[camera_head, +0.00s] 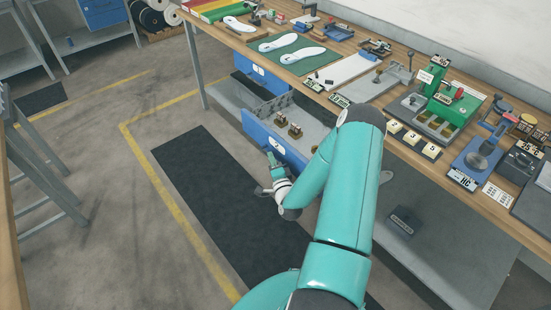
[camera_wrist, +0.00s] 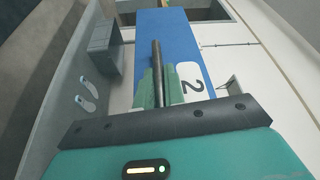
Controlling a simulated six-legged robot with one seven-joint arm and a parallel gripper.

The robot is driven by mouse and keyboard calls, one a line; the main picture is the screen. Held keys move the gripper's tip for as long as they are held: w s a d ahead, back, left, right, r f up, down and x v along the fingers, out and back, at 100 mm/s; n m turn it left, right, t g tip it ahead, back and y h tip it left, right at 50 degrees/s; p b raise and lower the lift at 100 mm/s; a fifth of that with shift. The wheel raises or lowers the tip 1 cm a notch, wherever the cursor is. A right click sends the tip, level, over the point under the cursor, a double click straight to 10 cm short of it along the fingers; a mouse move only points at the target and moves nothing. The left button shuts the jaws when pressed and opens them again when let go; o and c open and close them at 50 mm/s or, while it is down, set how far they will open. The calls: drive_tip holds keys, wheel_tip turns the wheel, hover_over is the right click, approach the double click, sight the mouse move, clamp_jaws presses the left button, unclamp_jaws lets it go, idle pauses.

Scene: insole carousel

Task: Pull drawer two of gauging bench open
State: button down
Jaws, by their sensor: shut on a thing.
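Drawer two of the gauging bench has a blue front (camera_head: 262,135) and stands pulled out in the head view, its grey inside and some small brass-and-dark parts (camera_head: 287,126) showing. In the wrist view the blue front (camera_wrist: 190,50) carries a white label (camera_wrist: 190,82) with a black 2. A dark bar handle (camera_wrist: 156,58) stands off the front. My gripper (camera_wrist: 158,88) has its green fingers on either side of this handle and is shut on it.
The bench top (camera_head: 345,40) above holds insoles (camera_head: 278,43), fixtures and a green press (camera_head: 455,100). Another blue panel (camera_head: 262,68) with a white label is under the top. A dark mat (camera_head: 215,195) lies on the clear floor in front. A dark box (camera_head: 403,222) sits on the lower shelf.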

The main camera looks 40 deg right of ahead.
drive_tip(key=shift+a, duration=0.8)
drive_tip(key=c, duration=1.5)
unclamp_jaws()
drive_tip(key=shift+s+a, duration=0.1)
drive_tip(key=shift+s, duration=0.05)
drive_tip(key=v, duration=1.3)
drive_tip(key=shift+s, duration=0.25)
drive_tip(key=shift+a+f, duration=0.1)
drive_tip(key=shift+a, duration=0.05)
